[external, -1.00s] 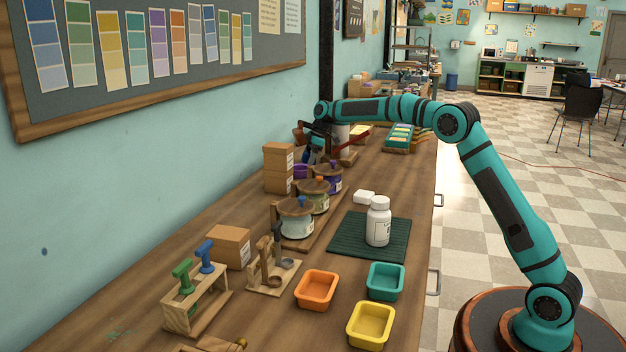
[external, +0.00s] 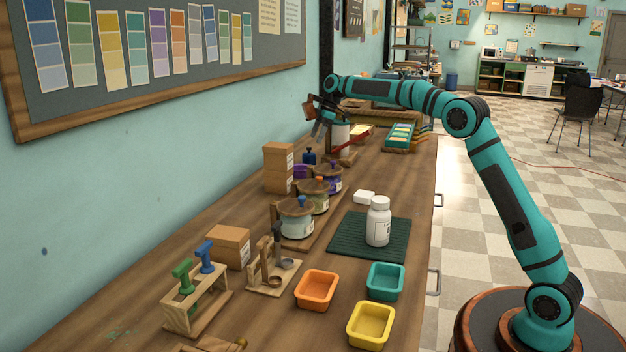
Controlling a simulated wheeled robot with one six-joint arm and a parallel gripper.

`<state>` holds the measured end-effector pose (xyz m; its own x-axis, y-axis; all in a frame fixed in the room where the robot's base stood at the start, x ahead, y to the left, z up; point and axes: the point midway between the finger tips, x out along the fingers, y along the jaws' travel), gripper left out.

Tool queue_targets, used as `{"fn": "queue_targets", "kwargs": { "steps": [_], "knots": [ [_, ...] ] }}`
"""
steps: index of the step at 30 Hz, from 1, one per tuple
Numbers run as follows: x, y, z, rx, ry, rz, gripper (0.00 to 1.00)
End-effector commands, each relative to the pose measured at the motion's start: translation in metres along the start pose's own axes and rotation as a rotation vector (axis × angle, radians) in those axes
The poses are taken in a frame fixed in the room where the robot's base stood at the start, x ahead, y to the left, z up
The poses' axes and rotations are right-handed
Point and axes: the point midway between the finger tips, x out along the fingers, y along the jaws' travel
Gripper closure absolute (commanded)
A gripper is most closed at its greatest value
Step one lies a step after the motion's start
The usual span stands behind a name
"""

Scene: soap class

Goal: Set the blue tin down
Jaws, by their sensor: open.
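The fingers are small and dark in this view.
Lidded jars (external: 296,219) stand in a row nearer on the bench (external: 225,315). A white cylinder (external: 341,138) stands right of the gripper. A white bottle (external: 378,222) stands on a dark green mat (external: 345,240).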

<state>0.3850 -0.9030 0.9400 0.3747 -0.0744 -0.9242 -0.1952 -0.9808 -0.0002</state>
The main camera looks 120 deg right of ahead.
Motion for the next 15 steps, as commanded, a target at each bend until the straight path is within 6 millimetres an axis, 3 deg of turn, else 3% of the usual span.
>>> {"fn": "queue_targets", "kwargs": {
  "steps": [12,15],
  "knots": [
    [-0.011,-0.001,-0.001,0.0,0.0,0.0,0.26],
    [-0.014,-0.009,-0.009,-0.003,0.003,0.007,0.26]
  ]
}}
